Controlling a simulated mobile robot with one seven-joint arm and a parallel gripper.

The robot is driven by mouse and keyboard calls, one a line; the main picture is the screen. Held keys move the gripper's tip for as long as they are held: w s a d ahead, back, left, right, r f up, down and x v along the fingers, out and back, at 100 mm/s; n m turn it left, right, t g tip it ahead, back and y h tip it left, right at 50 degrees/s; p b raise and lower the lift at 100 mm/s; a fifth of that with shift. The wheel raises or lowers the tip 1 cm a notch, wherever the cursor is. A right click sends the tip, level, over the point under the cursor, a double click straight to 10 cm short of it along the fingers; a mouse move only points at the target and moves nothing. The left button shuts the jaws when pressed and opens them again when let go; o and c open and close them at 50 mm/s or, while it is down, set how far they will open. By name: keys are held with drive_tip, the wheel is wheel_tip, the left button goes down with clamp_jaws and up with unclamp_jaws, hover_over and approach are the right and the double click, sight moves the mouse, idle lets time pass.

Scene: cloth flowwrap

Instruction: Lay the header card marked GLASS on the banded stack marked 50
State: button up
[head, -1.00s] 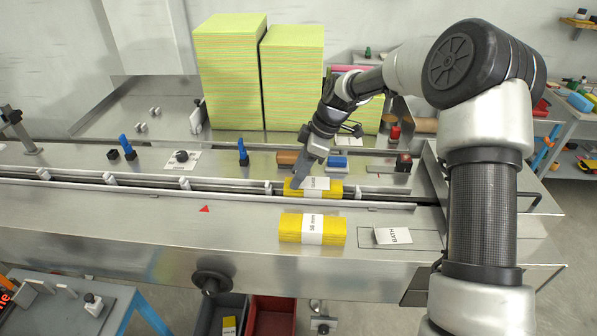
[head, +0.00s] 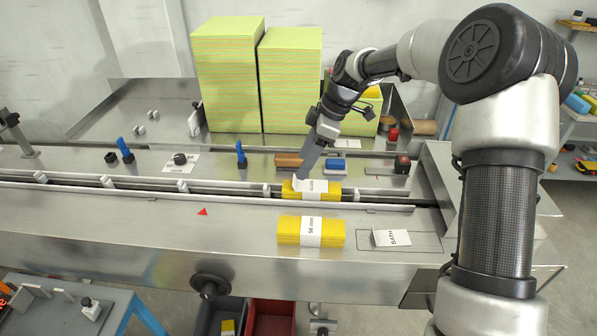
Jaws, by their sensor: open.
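A yellow cloth stack (head: 332,193) lies in the conveyor channel with white paper across its middle. That white piece (head: 314,186) carries small print that I cannot read for sure; it may be the GLASS card or the band. Its left edge looks raised. My gripper (head: 303,175) is open, just above and left of that stack, angled down; its fingertips are hard to make out. A second yellow stack (head: 287,231) lies on the steel deck in front, with a white band (head: 312,231) whose print looks like 50 mm or 56 mm. A card marked BATH (head: 392,238) lies to its right.
The BATH card lies within an outlined rectangle on the deck. Channel rails (head: 230,197) run along the conveyor. Behind are a brown block (head: 288,160), a blue block (head: 336,165) and tall green-yellow stacks (head: 288,85).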

drive_tip(key=v, duration=0.6)
